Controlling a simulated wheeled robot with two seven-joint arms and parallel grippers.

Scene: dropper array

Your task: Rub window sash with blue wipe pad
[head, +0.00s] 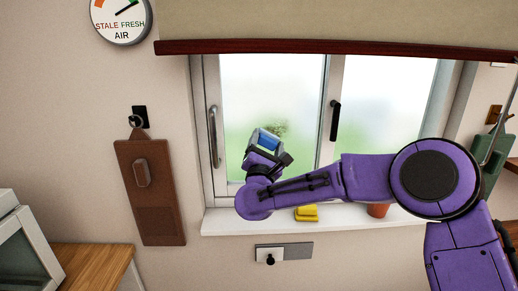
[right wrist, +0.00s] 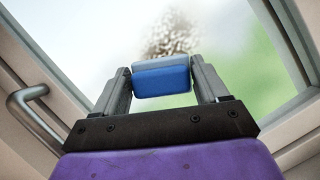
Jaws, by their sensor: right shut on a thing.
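The window sash (head: 240,84) is the left pane of a white-framed window, with a grey upright handle (head: 214,136) at its left. A brownish speckled smudge shows on its glass (right wrist: 172,34). My right gripper (head: 268,143) is in front of the lower part of this pane, shut on the blue wipe pad (right wrist: 162,78). The pad sits between both fingers, its lighter blue side toward the glass and just below the smudge in the right wrist view. I cannot tell whether the pad touches the glass. My left gripper is not in view.
A yellow object (head: 306,213) and a terracotta pot (head: 377,210) stand on the white sill (head: 235,222). A blind with a dark red bar (head: 330,48) hangs above. A brown board (head: 150,195) hangs at left. A black handle (head: 335,120) is on the right sash.

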